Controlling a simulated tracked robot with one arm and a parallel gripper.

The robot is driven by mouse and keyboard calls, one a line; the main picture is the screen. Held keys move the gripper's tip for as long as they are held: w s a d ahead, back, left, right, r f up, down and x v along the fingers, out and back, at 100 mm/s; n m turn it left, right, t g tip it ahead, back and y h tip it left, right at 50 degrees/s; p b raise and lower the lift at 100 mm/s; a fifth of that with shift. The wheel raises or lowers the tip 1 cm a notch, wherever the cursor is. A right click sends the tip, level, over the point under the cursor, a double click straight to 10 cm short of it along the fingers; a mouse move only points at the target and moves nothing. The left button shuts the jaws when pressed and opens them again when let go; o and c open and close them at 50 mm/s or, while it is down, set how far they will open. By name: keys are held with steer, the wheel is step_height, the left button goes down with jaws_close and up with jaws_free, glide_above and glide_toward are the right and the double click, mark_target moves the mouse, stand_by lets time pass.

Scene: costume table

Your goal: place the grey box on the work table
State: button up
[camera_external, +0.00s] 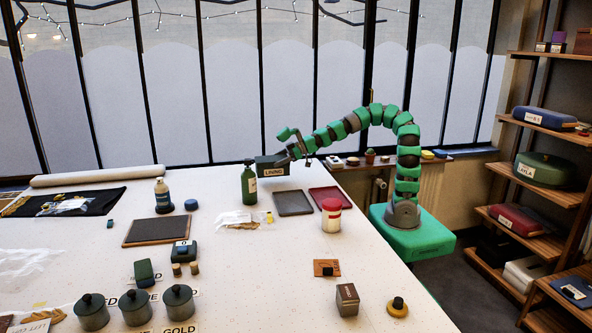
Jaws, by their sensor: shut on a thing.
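The grey box (271,168), dark with a pale label, is at the far edge of the white work table (290,240), just right of the green bottle (249,185). My gripper (290,150) is shut on the box at its right end, with the arm arching over from the right. The box looks roughly level. I cannot tell whether its underside touches the table.
A dark grey tray (293,203), a red tray (331,199) and a red-lidded jar (331,216) stand right of the bottle. Several lidded pots stand at the front left. A small box (347,300) is at the front. The table's middle has free room.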

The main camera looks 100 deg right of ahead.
mark_target(276, 156)
steer(key=w+d, duration=0.1)
steer(key=w, duration=0.2)
steer(key=w+d, duration=0.1)
steer(key=w, duration=0.2)
steer(key=w+d+f, duration=0.1)
steer(key=w, duration=0.3)
steer(key=shift+d+f, duration=0.1)
steer(key=shift+d, duration=0.3)
steer(key=shift+w+d+f+b, duration=0.15)
steer(key=shift+w+f+b, duration=0.2)
steer(key=shift+f, duration=0.5)
steer(key=shift+w+d+f+b, duration=0.1)
steer(key=shift+w+f+b, duration=0.2)
steer(key=shift+f, duration=0.55)
steer(key=shift+f, duration=0.15)
steer(key=o, duration=1)
steer(key=shift+s+r, duration=0.25)
steer(key=p+v, duration=0.1)
steer(key=v, duration=1)
steer(key=shift+s+r, duration=0.15)
steer(key=shift+s, duration=0.1)
